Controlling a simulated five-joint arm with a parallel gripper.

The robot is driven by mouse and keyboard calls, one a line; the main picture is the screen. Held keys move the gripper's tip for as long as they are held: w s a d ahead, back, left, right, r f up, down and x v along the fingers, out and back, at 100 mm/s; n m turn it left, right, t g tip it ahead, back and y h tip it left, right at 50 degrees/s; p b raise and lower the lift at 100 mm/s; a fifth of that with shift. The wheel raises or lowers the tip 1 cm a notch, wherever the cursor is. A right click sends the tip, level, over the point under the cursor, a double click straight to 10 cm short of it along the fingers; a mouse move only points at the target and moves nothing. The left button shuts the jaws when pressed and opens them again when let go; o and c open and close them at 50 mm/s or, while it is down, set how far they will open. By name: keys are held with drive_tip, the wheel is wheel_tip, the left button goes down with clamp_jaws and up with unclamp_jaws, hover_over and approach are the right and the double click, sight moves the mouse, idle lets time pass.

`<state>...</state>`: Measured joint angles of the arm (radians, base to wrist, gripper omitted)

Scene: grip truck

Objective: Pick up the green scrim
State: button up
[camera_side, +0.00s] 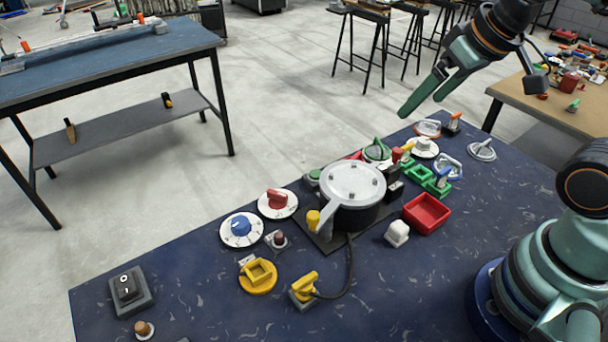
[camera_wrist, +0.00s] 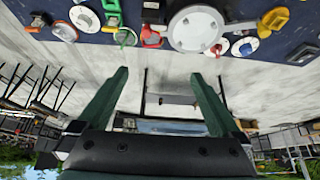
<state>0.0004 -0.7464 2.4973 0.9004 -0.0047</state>
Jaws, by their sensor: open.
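No cloth-like green scrim is clear to me. Green things on the dark blue table (camera_side: 400,300) are a round knob (camera_side: 377,150) behind the silver-lidded pot and a blocky frame-like piece (camera_side: 419,174) right of it. I cannot tell which one is the scrim. In the wrist view a small green piece (camera_wrist: 125,37) shows near the table's edge. My gripper (camera_side: 422,107) is open and empty, high above the table's far right end. Its two green fingers are spread apart in the wrist view (camera_wrist: 158,73), with floor between them.
The silver-lidded pot (camera_side: 352,183) stands mid-table among several dials and switches. A red tray (camera_side: 427,211) and a white block (camera_side: 397,233) are right of it. A yellow plug (camera_side: 304,287) has a black cable. The table's front right is clear.

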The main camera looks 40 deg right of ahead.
drive_tip(key=w+d+n+g, duration=0.1)
drive_tip(key=w+d+n, duration=0.15)
drive_tip(key=w, duration=0.25)
drive_tip(key=n+g, duration=0.5)
drive_tip(key=n, duration=0.5)
hover_over(380, 142)
wheel_tip(380, 142, down, 12)
wheel_tip(380, 142, down, 12)
drive_tip(key=shift+w+f, duration=0.1)
drive_tip(key=shift+f, duration=0.1)
drive_tip(key=c, duration=1.1)
drive_tip(key=shift+r, duration=0.15)
